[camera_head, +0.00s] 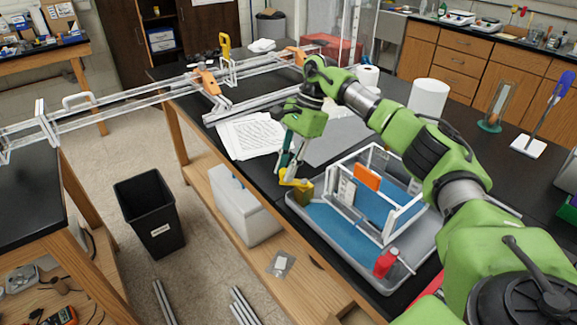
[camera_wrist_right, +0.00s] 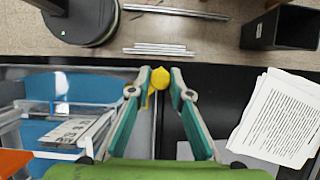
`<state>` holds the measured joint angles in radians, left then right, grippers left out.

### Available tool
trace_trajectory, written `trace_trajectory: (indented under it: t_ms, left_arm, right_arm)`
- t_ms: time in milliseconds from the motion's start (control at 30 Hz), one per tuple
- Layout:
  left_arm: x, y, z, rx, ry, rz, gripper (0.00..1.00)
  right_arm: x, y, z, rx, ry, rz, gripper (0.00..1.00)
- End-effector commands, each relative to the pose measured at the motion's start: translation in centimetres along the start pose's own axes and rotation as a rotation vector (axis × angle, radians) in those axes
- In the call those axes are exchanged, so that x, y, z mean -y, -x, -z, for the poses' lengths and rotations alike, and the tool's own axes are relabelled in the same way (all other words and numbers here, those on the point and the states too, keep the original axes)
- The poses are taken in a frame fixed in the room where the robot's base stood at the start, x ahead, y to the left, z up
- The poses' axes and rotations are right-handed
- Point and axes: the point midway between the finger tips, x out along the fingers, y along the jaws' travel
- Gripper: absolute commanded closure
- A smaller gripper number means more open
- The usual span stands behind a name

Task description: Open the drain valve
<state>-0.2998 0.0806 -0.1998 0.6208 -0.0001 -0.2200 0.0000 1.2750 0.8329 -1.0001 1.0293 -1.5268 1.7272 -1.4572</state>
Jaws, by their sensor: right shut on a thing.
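The drain valve has a yellow handle (camera_head: 294,182) and a brass-coloured body (camera_head: 304,193). It sits at the left corner of a grey tray (camera_head: 338,268) with blue liquid in it. My right gripper (camera_head: 283,172) reaches down to the valve from above, its green fingers around the handle. In the right wrist view the yellow handle (camera_wrist_right: 160,78) shows between the fingertips (camera_wrist_right: 159,72), and the gripper is shut on it. The fingers hide part of the handle. My left gripper is not in view.
Printed sheets (camera_head: 252,137) lie left of the arm. A black bin (camera_head: 150,212) stands on the floor, beside a wooden bench.

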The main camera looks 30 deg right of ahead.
Motion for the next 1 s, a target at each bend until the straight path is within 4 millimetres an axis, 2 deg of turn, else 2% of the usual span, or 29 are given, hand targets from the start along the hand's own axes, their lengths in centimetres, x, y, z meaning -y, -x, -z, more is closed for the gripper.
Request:
trace_trajectory:
  t_ms: [500,1000]
  left_arm:
    - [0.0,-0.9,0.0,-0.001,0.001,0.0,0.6]
    - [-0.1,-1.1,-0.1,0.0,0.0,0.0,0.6]
  right_arm:
    - [-1.4,-0.5,-1.1,-0.001,0.37,-0.153,1.0]
    - [-2.0,-0.6,-1.3,-0.002,0.478,-0.197,1.0]
